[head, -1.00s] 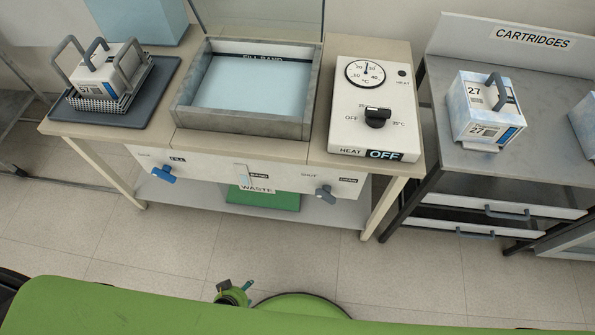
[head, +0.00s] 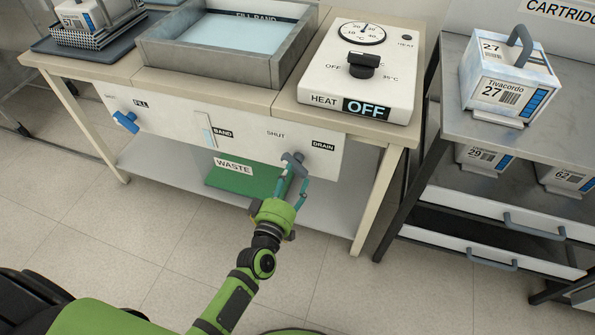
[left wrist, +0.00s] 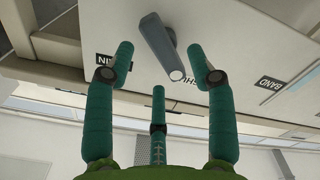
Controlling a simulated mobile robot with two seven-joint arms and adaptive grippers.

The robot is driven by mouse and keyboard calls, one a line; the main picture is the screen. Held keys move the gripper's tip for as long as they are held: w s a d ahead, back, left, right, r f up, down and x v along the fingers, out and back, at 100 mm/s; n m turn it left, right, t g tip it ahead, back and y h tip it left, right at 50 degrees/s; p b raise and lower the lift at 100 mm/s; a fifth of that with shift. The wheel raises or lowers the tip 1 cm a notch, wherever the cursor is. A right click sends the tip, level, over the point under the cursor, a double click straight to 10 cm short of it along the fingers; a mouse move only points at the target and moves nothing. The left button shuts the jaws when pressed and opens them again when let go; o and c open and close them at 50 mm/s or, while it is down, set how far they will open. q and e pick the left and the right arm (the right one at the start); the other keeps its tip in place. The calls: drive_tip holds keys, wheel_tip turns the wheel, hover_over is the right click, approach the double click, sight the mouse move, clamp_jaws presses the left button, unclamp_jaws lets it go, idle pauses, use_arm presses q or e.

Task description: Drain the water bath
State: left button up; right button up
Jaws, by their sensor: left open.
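The water bath (head: 285,68) is a grey-walled basin on the bench, with pale blue water (head: 235,30) in it. The drain handle (head: 292,160) is a grey lever on the white front panel, between the SHUT and DRAIN labels. In the left wrist view the drain handle (left wrist: 157,43) lies between and beyond the fingertips, one end near the SHUT lettering. My left gripper (head: 294,178) is open with teal fingers just in front of the handle; it also shows in the left wrist view (left wrist: 165,75). I cannot tell whether a finger touches it. My right gripper is out of view.
A blue fill handle (head: 126,121) is at the panel's left. A heat box (head: 362,80) reading OFF stands right of the bath. Below is a green WASTE piece (head: 245,180) on the lower shelf. A cartridge rack (head: 455,125) stands at the right.

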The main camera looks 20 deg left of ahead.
sight(297, 170)
use_arm(q)
drive_tip(key=w, duration=0.5)
drive_tip(key=shift+w+d+b, duration=0.1)
drive_tip(key=shift+d+b, duration=0.1)
drive_tip(key=shift+b, duration=0.2)
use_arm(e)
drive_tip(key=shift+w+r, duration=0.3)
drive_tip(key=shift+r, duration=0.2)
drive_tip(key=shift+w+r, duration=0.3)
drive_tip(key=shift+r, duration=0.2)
use_arm(q)
drive_tip(key=c, duration=1.1)
